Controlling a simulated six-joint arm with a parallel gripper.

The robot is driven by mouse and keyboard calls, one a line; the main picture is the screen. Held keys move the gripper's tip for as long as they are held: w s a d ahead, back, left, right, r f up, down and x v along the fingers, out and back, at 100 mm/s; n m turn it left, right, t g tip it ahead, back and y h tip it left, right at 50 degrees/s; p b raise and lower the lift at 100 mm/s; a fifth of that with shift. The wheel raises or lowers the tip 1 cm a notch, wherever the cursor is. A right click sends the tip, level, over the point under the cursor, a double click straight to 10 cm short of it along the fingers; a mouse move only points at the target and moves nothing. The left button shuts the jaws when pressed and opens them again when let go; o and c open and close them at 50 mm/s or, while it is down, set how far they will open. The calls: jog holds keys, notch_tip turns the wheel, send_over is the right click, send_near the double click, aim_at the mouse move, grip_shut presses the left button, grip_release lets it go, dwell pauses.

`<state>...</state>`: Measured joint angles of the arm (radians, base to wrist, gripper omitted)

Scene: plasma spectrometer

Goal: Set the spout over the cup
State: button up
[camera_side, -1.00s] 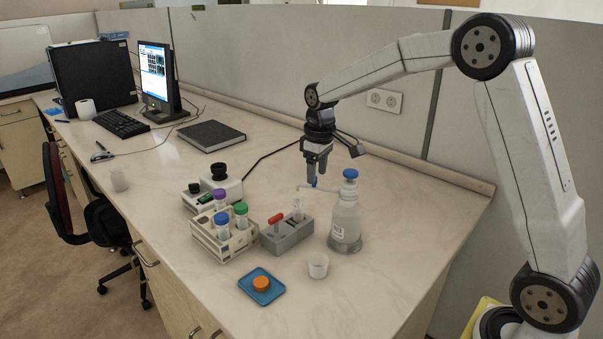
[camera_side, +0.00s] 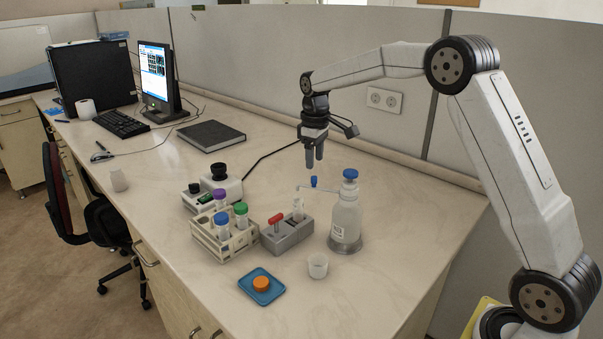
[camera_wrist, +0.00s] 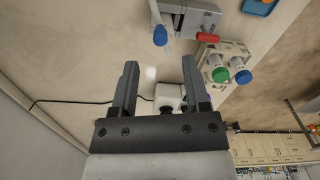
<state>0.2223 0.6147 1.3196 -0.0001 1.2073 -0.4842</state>
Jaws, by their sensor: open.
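A clear bottle (camera_side: 345,220) with a blue cap stands on a round grey base. Its thin white spout (camera_side: 303,189) reaches left from the bottle, away from the cup, with a small blue knob (camera_side: 314,181) on it; the knob also shows in the wrist view (camera_wrist: 160,36). The small white cup (camera_side: 318,266) stands on the bench in front of the bottle, not under the spout. My gripper (camera_side: 314,163) is open and empty just above the knob, apart from it. In the wrist view its two fingers (camera_wrist: 160,80) are spread.
A grey block (camera_side: 288,236) with a red-handled item stands left of the bottle. Further left is a rack (camera_side: 224,240) of capped tubes, with a small white device (camera_side: 226,187) behind. A blue tray (camera_side: 262,292) with an orange piece lies in front. The right bench front is clear.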

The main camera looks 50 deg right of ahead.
aim_at(314, 177)
jog(key=shift+f, duration=3.05)
grip_shut()
